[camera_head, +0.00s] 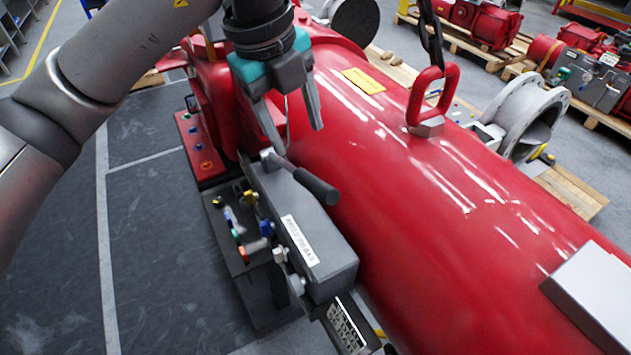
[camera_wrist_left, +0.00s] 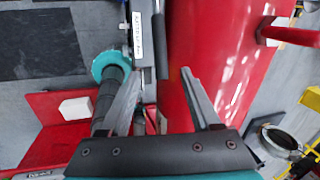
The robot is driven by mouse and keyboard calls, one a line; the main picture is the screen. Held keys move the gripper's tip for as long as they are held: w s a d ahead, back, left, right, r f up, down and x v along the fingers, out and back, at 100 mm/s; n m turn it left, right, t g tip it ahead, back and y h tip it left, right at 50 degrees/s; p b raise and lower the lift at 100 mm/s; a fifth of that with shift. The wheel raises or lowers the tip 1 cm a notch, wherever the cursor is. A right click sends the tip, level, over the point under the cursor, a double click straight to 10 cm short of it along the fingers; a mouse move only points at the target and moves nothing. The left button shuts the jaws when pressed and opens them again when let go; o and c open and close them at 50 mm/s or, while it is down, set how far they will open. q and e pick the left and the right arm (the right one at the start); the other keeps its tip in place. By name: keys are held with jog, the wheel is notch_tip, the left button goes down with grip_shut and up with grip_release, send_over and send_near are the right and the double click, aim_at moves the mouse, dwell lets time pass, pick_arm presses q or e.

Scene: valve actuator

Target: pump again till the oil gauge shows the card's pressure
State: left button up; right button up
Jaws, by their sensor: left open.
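The hand pump (camera_head: 318,262) is a grey block with a white label, mounted along the side of the large red actuator cylinder (camera_head: 420,180). Its lever ends in a black grip (camera_head: 312,185) that slants down to the right over the block. The grip also shows in the left wrist view (camera_wrist_left: 160,45). My left gripper (camera_head: 298,138) is open and empty, pointing down just above and behind the lever; its fingers are apart from the grip. In the left wrist view my left gripper (camera_wrist_left: 160,75) has its fingers spread wide. I cannot make out the oil gauge or a readable pressure card. My right gripper is out of view.
A red lifting eye (camera_head: 432,95) with a chain rises from the cylinder. A dark plate with white print (camera_head: 346,325) is below the pump. The floor at left is clear.

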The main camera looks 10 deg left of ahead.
aim_at(314, 181)
pick_arm(q)
jog(key=p+x, duration=0.1)
jog(key=x, duration=1.3)
jog(key=shift+s+p, duration=0.15)
jog(key=shift+p, duration=0.15)
grip_shut()
dwell(0.6)
